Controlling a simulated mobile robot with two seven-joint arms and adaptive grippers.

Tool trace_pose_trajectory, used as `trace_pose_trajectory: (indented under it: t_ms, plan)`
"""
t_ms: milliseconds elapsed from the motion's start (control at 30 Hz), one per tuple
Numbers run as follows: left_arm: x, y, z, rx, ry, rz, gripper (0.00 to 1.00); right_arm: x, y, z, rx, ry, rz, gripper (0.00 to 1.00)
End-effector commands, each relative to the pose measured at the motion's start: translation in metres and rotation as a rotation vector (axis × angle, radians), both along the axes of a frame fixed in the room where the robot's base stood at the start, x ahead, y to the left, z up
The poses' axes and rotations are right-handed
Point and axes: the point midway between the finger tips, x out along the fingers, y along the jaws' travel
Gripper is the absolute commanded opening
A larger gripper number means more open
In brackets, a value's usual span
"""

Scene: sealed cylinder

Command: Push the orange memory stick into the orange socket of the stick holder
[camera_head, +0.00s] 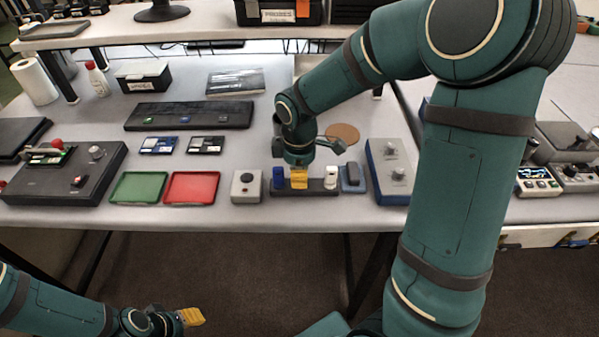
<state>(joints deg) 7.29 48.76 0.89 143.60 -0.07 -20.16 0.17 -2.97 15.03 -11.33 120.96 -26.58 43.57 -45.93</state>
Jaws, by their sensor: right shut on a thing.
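The stick holder (314,188) is a low dark bar near the table's front edge. A blue stick (278,178) stands at its left and a white stick (330,177) at its right. My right gripper (299,178) points down over the holder between them. It is shut on the orange memory stick, at the yellow-orange patch over the holder. The orange socket is hidden below; I cannot tell how deep the stick sits. My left gripper (192,316) is low in front of the table, with yellow-orange at its tip; its opening is unclear.
A grey button box (246,186) stands left of the holder, beside a red tray (191,187) and a green tray (139,187).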

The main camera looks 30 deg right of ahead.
Motion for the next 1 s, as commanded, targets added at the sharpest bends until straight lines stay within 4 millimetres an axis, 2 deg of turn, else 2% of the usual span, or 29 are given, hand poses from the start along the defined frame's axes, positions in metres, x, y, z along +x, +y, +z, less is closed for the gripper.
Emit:
trace_pose_trajectory:
  t_ms: [833,867,900,933,1000]
  plan:
    - [0.000,0.000,-0.009,0.000,0.000,0.000,0.39,0.000,0.000,-0.014,0.000,0.000,0.000,0.00]
    - [0.000,0.000,-0.009,0.000,0.000,0.000,0.39,0.000,0.000,-0.014,0.000,0.000,0.000,0.28]
    - [0.000,0.000,-0.009,0.000,0.000,0.000,0.39,0.000,0.000,-0.013,0.000,0.000,0.000,0.42]
    - [0.000,0.000,-0.009,0.000,0.000,0.000,0.39,0.000,0.000,-0.013,0.000,0.000,0.000,0.50]
    - [0.000,0.000,-0.009,0.000,0.000,0.000,0.39,0.000,0.000,-0.013,0.000,0.000,0.000,0.50]
